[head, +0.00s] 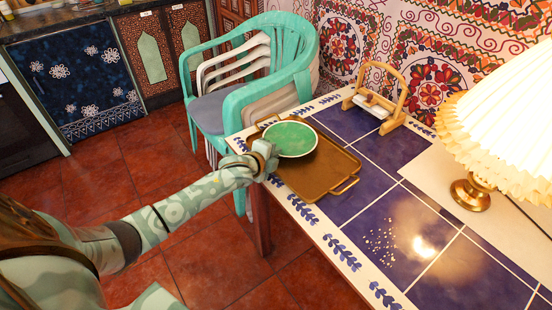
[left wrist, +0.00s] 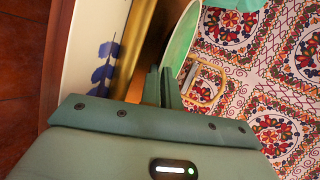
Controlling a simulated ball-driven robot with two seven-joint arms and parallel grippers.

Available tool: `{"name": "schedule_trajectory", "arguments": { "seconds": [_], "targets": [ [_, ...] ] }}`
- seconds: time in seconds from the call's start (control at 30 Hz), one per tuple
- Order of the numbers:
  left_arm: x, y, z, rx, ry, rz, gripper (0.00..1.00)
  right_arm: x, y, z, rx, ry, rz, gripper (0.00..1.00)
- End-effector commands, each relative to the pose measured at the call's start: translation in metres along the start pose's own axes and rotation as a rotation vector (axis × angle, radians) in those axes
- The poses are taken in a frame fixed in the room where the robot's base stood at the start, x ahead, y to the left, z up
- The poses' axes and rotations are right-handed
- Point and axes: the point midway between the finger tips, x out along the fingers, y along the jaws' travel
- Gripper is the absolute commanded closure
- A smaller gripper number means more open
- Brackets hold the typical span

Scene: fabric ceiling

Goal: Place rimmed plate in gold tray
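The rimmed plate (head: 290,139), green with a pale rim, is over the far left part of the gold tray (head: 322,178) in the head view. My left gripper (head: 266,156) is at the plate's near left edge, above the tray's left side. In the left wrist view its fingers (left wrist: 163,84) are close together at the edge of the plate (left wrist: 182,45), and they look shut on it. The plate appears raised off the tray (left wrist: 134,52), with a gap between them. The exact grip point is partly hidden. My right gripper is not in view.
The tray lies on a blue-tiled table (head: 375,205) near its left edge. A wooden stand (head: 383,98) is behind it, and a lamp (head: 470,192) with a pleated shade is at the right. Stacked chairs (head: 290,45) stand close behind the table's left corner. Pale crumbs (head: 380,243) lie toward the front.

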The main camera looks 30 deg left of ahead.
Motion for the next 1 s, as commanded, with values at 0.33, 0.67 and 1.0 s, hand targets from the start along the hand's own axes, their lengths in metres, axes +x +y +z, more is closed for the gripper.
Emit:
{"name": "schedule_trajectory", "arguments": {
  "seconds": [0.33,0.67,1.0],
  "targets": [
    [0.004,0.007,0.001,0.001,-0.001,-0.004,1.0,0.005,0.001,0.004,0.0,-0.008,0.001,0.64],
    [0.004,0.011,0.0,0.001,-0.001,0.001,0.88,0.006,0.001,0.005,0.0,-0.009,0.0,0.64],
    [-0.033,0.004,0.0,0.002,0.001,0.0,0.88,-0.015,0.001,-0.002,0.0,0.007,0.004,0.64]
  ]
}}
